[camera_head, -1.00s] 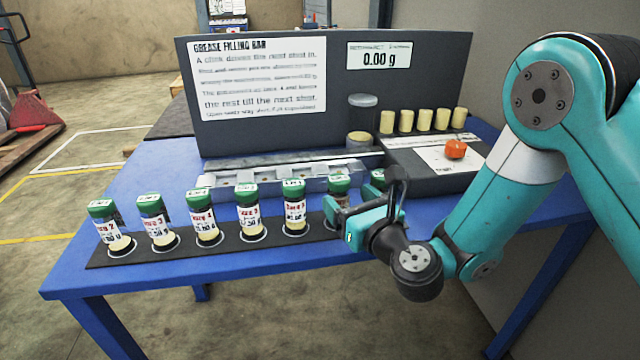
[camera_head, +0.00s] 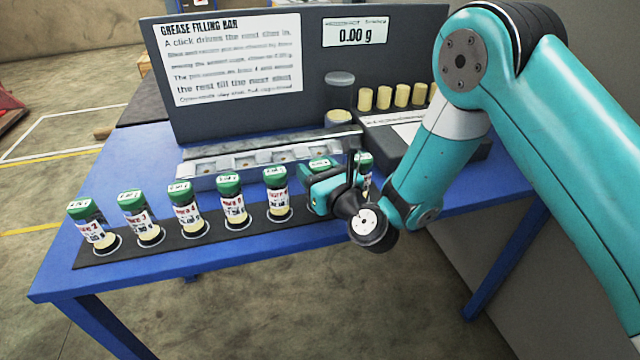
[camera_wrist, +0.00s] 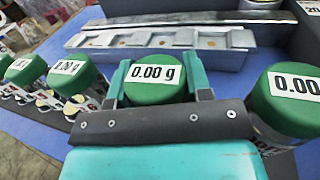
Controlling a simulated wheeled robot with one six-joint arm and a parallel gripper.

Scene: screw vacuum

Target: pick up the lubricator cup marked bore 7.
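Several lubricator cups with green caps stand in a row on a black strip. My gripper (camera_head: 328,180) is at the second cup from the right (camera_head: 320,164). In the wrist view my gripper's two fingers (camera_wrist: 160,85) flank this cup's green cap (camera_wrist: 153,86), marked 0.00 g. They lie very close to its sides; I cannot tell whether they press on it. Its body and bore label are hidden behind the gripper. The rightmost cup (camera_head: 365,161) is partly hidden behind my wrist and shows in the wrist view (camera_wrist: 288,98). Bore numbers are mostly too blurred to read.
The black strip (camera_head: 160,249) lies along the front of the blue table (camera_head: 130,165). A grey metal rail (camera_head: 205,180) lies behind the cups. A dark sign panel (camera_head: 312,80) and small yellow cylinders (camera_head: 383,98) stand farther back. Neighbouring cups stand close on both sides of my gripper.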

